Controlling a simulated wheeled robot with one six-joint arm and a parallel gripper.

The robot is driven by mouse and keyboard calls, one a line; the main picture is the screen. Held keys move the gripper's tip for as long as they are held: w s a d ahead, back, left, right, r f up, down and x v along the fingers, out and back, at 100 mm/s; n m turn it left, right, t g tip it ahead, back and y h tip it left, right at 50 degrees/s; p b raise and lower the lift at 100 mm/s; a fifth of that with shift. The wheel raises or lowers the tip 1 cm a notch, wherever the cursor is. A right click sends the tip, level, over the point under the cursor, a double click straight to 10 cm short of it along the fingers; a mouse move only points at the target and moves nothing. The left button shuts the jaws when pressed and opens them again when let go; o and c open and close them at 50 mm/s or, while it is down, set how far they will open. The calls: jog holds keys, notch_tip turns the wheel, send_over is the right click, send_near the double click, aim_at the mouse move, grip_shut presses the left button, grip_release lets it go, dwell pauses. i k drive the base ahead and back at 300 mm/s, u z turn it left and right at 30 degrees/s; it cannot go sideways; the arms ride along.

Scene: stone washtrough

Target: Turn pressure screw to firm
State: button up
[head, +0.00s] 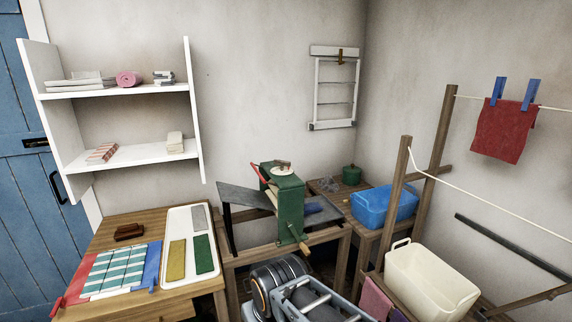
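A green wringer (290,209) stands on a wooden stand in the middle of the head view. On its top is a pale round dial (282,171) with a small brownish knob at its centre, which looks like the pressure screw. The dial's marks are too small to read, so its setting cannot be told. A red lever (258,172) sticks up at the left of the wringer's top. A wooden-ended crank handle (303,246) hangs at its lower front. My gripper is not in view; only dark and grey parts of my own body show at the bottom.
A dark sloping board (245,196) juts left from the wringer. A wooden table (125,232) with striped cloth and a white tray (207,277) stands left. A blue tub (384,206), a cream basket (430,282) and a wooden drying frame (397,205) stand right.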

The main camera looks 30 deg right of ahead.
aim_at(281, 163)
jog(key=k, duration=1.1)
jog(key=z, duration=0.7)
jog(key=i, duration=0.7)
jog(key=z, duration=0.6)
jog(key=i, duration=0.9)
jog(key=u, duration=0.3)
